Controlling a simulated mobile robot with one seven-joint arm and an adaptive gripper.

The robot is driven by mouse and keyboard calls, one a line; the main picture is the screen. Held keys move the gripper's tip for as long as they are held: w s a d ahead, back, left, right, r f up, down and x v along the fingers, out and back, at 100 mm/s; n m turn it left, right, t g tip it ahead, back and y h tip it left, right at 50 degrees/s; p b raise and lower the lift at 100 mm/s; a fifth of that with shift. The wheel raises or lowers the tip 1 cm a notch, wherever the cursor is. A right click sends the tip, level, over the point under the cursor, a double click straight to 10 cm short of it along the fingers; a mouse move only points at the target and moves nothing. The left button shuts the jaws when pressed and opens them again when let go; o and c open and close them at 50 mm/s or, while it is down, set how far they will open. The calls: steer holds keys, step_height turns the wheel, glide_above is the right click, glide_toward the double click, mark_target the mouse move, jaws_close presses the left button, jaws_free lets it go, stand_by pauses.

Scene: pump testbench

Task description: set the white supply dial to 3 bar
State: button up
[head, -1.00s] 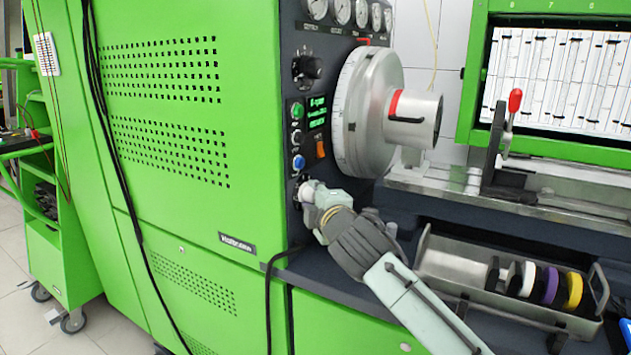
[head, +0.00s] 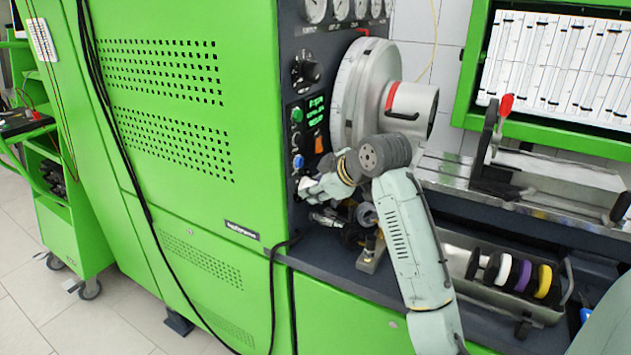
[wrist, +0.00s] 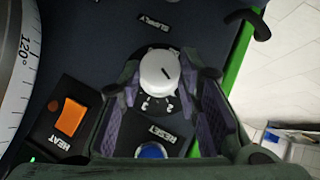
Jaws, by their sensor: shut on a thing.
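The white supply dial (wrist: 158,74) sits on the dark panel beside the SUPPLY label (wrist: 155,22) in the wrist view.
A blue RESET button (wrist: 151,151) and orange HEAT switch (wrist: 70,116) are close to the fingers. The large graduated wheel (head: 352,95) stands right of the panel. A tray (head: 455,250) with coloured rings and the dark bench ledge (head: 325,258) lie below.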

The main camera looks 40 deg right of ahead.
steer(key=m+g+y, duration=0.1)
steer(key=y, duration=0.2)
steer(key=d+m+g+y, duration=0.1)
steer(key=m+y, duration=0.1)
steer(key=y, duration=0.1)
steer(key=m+g+y, duration=0.1)
steer(key=m+y, duration=0.1)
steer(key=y, duration=0.1)
steer(key=shift+w+d+f+g, duration=0.2)
steer(key=shift+w+g, duration=0.1)
stand_by(0.7)
steer(key=o, duration=1.1)
steer(key=shift+r, duration=0.1)
steer(key=shift+o, duration=0.2)
